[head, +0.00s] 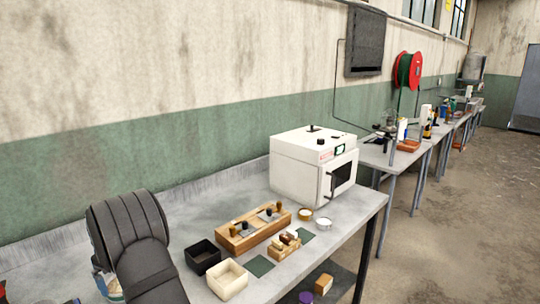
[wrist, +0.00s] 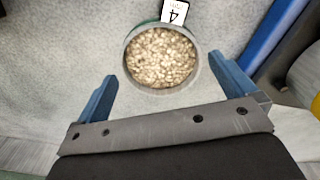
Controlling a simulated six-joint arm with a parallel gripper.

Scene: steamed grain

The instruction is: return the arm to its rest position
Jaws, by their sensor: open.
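In the wrist view my gripper (wrist: 163,70) is open, with its two blue fingers spread wide apart. A round container of pale grain (wrist: 160,58) lies between and just beyond the fingertips, seen from above. A visible gap separates the container from each finger, and nothing is held. A white tag with a black 4 (wrist: 174,11) is at the container's far rim. In the head view the dark ribbed part of my arm is at the lower left, and my gripper does not show there.
A grey bench (head: 205,217) carries a white oven (head: 303,170), a wooden rack (head: 250,231), a black box (head: 203,257), a cream box (head: 228,280) and a green mat (head: 260,266). Two small round dishes stand before the oven. A blue bar (wrist: 272,33) is right of my gripper.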

